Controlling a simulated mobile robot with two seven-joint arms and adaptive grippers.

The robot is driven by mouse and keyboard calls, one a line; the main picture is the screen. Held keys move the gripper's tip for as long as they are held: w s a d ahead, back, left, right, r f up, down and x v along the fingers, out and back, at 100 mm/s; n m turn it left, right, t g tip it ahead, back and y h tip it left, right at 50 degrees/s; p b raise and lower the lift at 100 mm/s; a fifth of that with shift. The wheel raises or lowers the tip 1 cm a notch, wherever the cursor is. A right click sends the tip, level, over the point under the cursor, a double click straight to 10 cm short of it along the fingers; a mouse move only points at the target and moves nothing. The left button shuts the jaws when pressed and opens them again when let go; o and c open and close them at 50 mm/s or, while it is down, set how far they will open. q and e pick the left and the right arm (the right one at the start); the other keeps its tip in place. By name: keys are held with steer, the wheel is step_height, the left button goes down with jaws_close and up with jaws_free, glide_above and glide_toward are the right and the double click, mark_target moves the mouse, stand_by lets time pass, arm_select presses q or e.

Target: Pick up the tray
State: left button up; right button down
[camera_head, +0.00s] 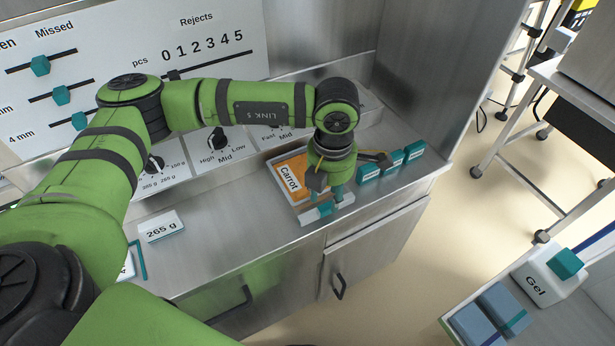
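The tray (278,181) is white-rimmed with an orange "Carrot" face, and lies on the steel counter near its right end. My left gripper (327,200) points down at the tray's right front side and hides part of it. A white piece with teal parts (309,215) lies right at the fingertips, along the tray's front side. The fingers are small and partly covered by the gripper's body, so I cannot tell whether they are open, shut or touching anything. My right gripper is out of view.
Several teal labelled blocks (391,164) stand right of the gripper. A white "265 g" block (161,227) lies further left on the counter. Behind is a panel with knobs (218,140) and sliders. A steel wall (440,60) closes the right side. The counter's middle is clear.

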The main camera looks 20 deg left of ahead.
mark_target(326, 204)
arm_select(q)
step_height(326, 204, down, 4)
steer(key=shift+s+a, duration=0.1)
jaws_close()
steer(key=shift+r, duration=0.1)
